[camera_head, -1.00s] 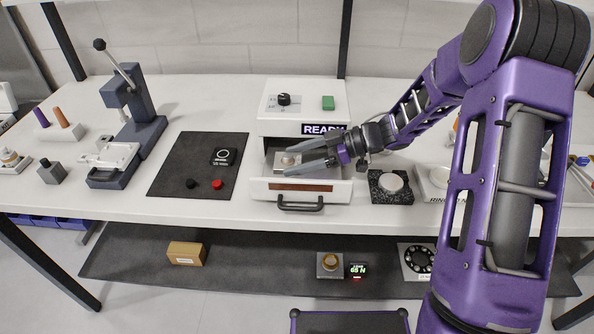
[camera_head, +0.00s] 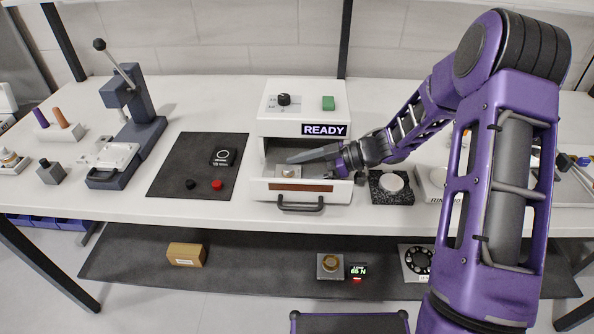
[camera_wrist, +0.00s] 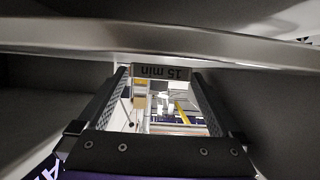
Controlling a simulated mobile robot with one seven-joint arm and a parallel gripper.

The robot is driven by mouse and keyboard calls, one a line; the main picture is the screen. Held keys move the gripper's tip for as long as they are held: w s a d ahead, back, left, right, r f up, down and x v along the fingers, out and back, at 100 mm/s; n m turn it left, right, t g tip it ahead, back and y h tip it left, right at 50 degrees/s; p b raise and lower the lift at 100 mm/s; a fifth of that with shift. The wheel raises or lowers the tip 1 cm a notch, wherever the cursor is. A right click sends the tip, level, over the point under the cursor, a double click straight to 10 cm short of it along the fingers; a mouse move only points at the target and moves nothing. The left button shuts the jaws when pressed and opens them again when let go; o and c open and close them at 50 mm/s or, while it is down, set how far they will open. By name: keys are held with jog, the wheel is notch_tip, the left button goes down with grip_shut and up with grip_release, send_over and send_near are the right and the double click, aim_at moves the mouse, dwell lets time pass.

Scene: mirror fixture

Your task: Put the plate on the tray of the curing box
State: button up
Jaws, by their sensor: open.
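The white curing box (camera_head: 264,128) stands at the middle of the bench, with a READY display on its front. Its drawer tray (camera_head: 262,189) is pulled out. A small grey plate (camera_head: 281,172) bearing a pale round piece (camera_head: 289,172) appears in the tray, partly hidden by my gripper. My gripper (camera_head: 291,158) reaches in from the right, its fingers over the tray just above the piece. In the wrist view my gripper (camera_wrist: 160,80) has its fingers apart, with an upside-down "15 min" label and a bright, mirror-like scene between them. I see nothing clearly held.
A black block with a round pale piece (camera_head: 392,184) stands right of the drawer. A dark mat (camera_head: 180,177) with red and black buttons lies to the left, beyond it a lever press (camera_head: 140,110). The lower shelf (camera_head: 120,262) holds several small items.

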jog(key=shift+r, duration=0.2)
jog(key=v, duration=1.2)
jog(key=shift+p, duration=0.3)
